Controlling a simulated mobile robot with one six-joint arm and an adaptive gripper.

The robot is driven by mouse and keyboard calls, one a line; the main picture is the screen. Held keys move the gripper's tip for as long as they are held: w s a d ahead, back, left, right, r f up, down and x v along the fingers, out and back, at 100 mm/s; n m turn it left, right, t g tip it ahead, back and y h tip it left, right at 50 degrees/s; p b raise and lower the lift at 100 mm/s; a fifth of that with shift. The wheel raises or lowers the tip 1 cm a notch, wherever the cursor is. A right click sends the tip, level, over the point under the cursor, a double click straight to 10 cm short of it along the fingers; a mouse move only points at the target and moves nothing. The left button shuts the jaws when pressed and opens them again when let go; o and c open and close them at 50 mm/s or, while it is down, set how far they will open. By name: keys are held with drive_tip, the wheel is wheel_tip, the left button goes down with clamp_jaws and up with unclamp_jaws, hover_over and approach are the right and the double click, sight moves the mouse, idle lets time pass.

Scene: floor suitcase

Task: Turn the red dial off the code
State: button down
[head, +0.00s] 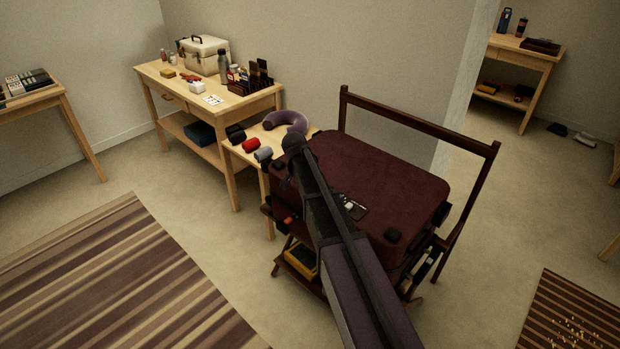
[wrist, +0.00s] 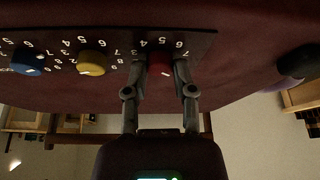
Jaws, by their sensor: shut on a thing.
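The red dial (wrist: 160,68) is in the wrist view, on a dark plate (wrist: 110,42) with white numbers around it. My gripper (wrist: 160,72) is shut on the red dial, one finger on each side. A yellow dial (wrist: 92,63) and a blue dial (wrist: 27,61) sit to its left on the same plate. The plate is on a maroon suitcase (wrist: 235,60). In the head view the suitcase (head: 375,180) lies on a dark wooden stand, and my arm crosses in front of it, hiding the dials and the fingertips.
A small table by the suitcase holds a purple neck pillow (head: 287,121), a red roll (head: 251,145) and a grey roll (head: 263,154). The stand's wooden rail (head: 420,122) rises behind the suitcase. A striped rug (head: 110,280) lies on open floor at the left.

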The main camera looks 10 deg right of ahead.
drive_tip(key=shift+m+g+h, duration=0.3)
drive_tip(key=shift+m+g, duration=0.3)
drive_tip(key=shift+m, duration=0.9)
drive_tip(key=shift+c, duration=2.2)
unclamp_jaws()
drive_tip(key=shift+n, duration=0.4)
